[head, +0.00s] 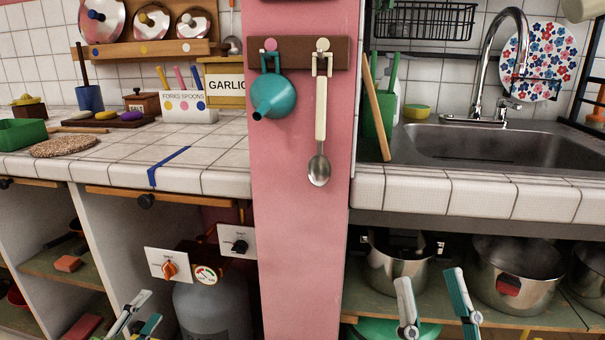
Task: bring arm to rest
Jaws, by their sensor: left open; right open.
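My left gripper (139,322) is at the bottom left, in front of the open lower cupboard. Its fingers are apart and nothing shows between them. My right gripper (431,292) is at the bottom right, in front of the pot shelf (465,312). Its two fingers stand well apart with nothing held between them. A steel pot (398,272) stands on the shelf behind my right gripper. A larger steel pot (530,265) with a red grip stands to its right.
A pink pillar (305,235) stands between the two counters. A gas cylinder (211,308) stands right of my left gripper. The sink (500,145) is above the shelf.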

